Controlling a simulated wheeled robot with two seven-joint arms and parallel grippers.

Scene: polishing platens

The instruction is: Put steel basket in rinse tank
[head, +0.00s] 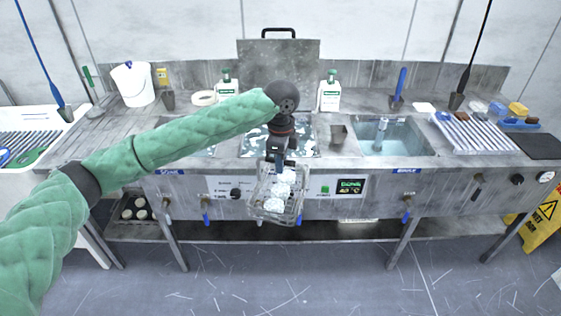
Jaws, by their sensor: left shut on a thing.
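My left gripper (277,165) is shut on the steel basket (259,197), a wire basket with several pale round pieces in it. The basket hangs in front of the counter's front panel, above floor level. The rinse tank (402,142) is likely the water-filled basin on the right of the counter, above a blue label. Another basin (300,140) with foamy or speckled liquid is behind my left gripper and partly hidden by it. My right gripper is not in view.
A small grey cup (338,136) stands between the basins. White bottles (329,95) stand behind them. A ribbed draining rack (472,134) lies right of the water basin. A yellow warning sign (543,222) stands at the right.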

